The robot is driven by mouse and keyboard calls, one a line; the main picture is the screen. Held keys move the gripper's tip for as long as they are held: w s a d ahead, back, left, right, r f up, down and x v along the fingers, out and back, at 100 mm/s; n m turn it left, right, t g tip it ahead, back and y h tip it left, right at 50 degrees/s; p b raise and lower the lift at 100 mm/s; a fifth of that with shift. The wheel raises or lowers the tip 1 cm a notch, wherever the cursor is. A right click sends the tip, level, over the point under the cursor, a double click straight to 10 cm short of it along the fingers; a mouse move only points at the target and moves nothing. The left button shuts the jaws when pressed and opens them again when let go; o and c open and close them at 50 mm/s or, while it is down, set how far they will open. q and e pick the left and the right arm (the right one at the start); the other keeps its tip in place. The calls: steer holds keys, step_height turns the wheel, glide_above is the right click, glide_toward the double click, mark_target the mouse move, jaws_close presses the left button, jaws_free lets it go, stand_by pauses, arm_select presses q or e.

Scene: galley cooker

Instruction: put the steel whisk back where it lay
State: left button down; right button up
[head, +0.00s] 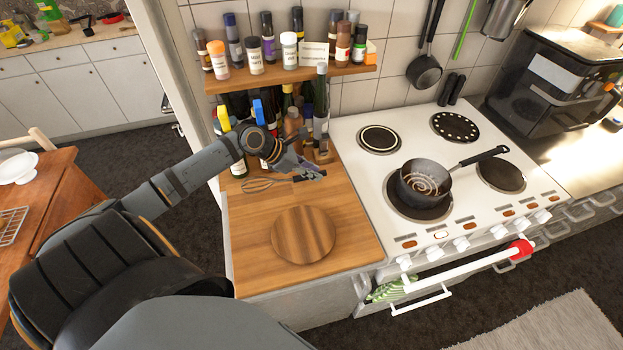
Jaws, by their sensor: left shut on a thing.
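The steel whisk (262,184) has its wire loops pointing left and its dark handle to the right. It is at the wooden counter top (248,235), behind the round board. My left gripper (312,173) reaches in from the left over the counter and is shut on the whisk's handle end. The fingers partly hide the handle. I cannot tell whether the whisk touches the counter or is just above it. My right gripper is not in view.
A round wooden board (303,234) lies in front of the whisk. Several bottles (321,105) stand close behind the gripper, under a spice shelf (290,77). To the right is the white cooker (355,150) with a dark pan (424,183). The counter's front left is clear.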

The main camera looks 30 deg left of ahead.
arm_select(q)
step_height(320, 180, down, 3)
steer(key=shift+w+f, duration=0.1)
steer(key=shift+f, duration=0.1)
steer(key=shift+a+f, duration=0.1)
steer(key=shift+f, duration=0.05)
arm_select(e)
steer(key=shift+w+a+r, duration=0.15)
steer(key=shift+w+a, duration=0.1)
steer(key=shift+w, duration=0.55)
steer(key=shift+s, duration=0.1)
arm_select(q)
steer(key=c, duration=1.2)
jaws_free()
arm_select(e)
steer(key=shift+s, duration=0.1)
